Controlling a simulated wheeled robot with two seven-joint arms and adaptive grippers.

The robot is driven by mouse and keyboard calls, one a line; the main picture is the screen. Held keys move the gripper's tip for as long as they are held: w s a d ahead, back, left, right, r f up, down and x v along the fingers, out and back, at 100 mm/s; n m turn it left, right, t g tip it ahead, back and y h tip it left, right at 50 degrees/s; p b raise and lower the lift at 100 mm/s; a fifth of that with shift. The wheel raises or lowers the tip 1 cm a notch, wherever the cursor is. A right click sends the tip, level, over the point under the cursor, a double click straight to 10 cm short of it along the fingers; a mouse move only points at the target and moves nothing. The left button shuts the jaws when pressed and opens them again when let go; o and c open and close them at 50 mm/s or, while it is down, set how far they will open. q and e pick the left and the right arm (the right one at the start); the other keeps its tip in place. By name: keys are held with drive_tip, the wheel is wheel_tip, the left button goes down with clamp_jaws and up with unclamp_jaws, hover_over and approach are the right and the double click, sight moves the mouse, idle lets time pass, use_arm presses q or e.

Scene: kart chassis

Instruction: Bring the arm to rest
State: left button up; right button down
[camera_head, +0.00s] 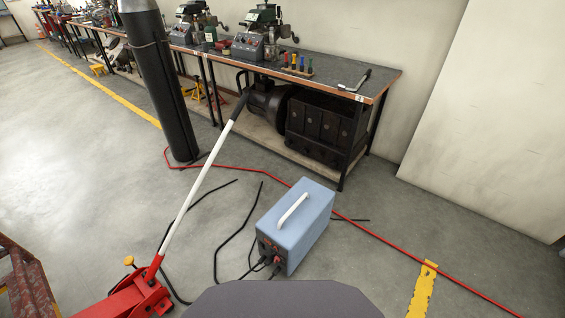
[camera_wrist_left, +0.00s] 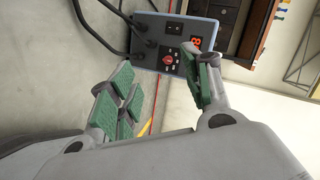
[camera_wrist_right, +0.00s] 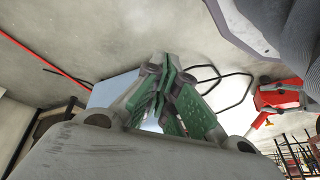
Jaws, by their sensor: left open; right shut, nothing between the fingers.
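My left gripper (camera_wrist_left: 160,92) is open and empty in the left wrist view, with its green-padded fingers spread apart. The blue welding box (camera_wrist_left: 168,45) shows beyond it, with its dark sockets and red knob facing the camera. My right gripper (camera_wrist_right: 168,70) is shut with nothing between its green pads in the right wrist view. Part of the blue box (camera_wrist_right: 112,88) shows behind its fingers. Neither gripper is in the head view, where the blue box (camera_head: 295,225) stands on the floor.
A red floor jack (camera_head: 130,295) with a long white handle (camera_head: 195,185) stands at the lower left. A workbench (camera_head: 330,78) with tools runs along the wall. A dark column (camera_head: 158,90) stands before it. Black cables and a red hose (camera_head: 400,245) lie on the floor.

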use_arm(q)
drive_tip(key=s+a+n+g+y+p, duration=0.2)
drive_tip(key=s+n+p, duration=0.3)
drive_tip(key=s, duration=0.3)
drive_tip(key=s+a+n+g+y+p, duration=0.2)
drive_tip(key=s+a+n+g+p, duration=0.1)
drive_tip(key=s+n+g+p, duration=0.2)
drive_tip(key=s+a+r+n+g+y+p, duration=0.1)
drive_tip(key=s+n+p, duration=0.5)
drive_tip(key=s, duration=0.6)
drive_tip(key=a+g+y+p, duration=0.1)
drive_tip(key=a+g+p, duration=0.1)
drive_tip(key=g, duration=0.1)
drive_tip(key=shift+s+y, duration=0.3)
drive_tip(key=shift+y, duration=0.1)
use_arm(e)
drive_tip(key=s+d+f+g+h, duration=0.1)
drive_tip(key=s+d+f, duration=0.4)
drive_tip(key=s, duration=0.5)
drive_tip(key=s+d+f+g+h, duration=0.1)
drive_tip(key=s+d+f, duration=0.4)
drive_tip(key=s+d, duration=0.5)
drive_tip(key=shift+s+d+f+g+h, duration=0.3)
drive_tip(key=shift+s+f+h, duration=0.1)
drive_tip(key=shift+s, duration=0.3)
use_arm(q)
drive_tip(key=shift+w, duration=0.1)
